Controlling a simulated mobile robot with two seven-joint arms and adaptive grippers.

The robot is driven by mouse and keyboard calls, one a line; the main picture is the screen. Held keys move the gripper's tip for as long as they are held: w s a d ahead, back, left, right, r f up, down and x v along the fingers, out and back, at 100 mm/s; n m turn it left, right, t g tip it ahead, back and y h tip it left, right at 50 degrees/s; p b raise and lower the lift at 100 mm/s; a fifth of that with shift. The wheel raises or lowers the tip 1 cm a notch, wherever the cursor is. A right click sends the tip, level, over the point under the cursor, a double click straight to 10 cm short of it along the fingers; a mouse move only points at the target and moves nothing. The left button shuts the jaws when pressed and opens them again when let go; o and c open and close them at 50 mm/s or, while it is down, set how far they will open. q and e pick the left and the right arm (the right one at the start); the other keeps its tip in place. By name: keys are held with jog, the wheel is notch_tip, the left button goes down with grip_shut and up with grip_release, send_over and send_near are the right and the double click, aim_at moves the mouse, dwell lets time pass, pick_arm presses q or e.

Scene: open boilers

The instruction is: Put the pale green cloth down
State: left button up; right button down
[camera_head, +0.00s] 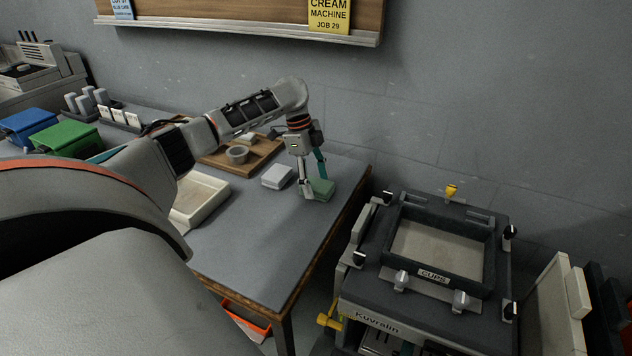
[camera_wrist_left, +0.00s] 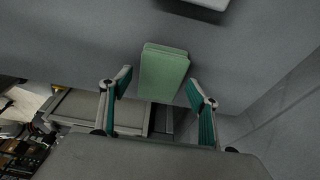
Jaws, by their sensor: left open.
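The pale green cloth (camera_head: 322,188) is a small folded block on the grey table (camera_head: 262,243), near its right edge. It also shows in the left wrist view (camera_wrist_left: 163,72), ahead of the fingers. My left gripper (camera_head: 314,186) points down over the cloth. In the left wrist view my left gripper (camera_wrist_left: 158,95) has its two teal-padded fingers spread, one on each side of the cloth, with a gap to it. My right gripper is in neither view.
A white folded block (camera_head: 277,176) lies just left of the cloth. Right of the table, across a gap, stands a dark machine (camera_head: 432,255) labelled CUPS.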

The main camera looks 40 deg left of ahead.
pick_arm(q)
jog(key=p+v, duration=0.3)
jog(key=v, duration=0.9)
jog(key=shift+a, duration=0.1)
jog(key=shift+s, duration=0.1)
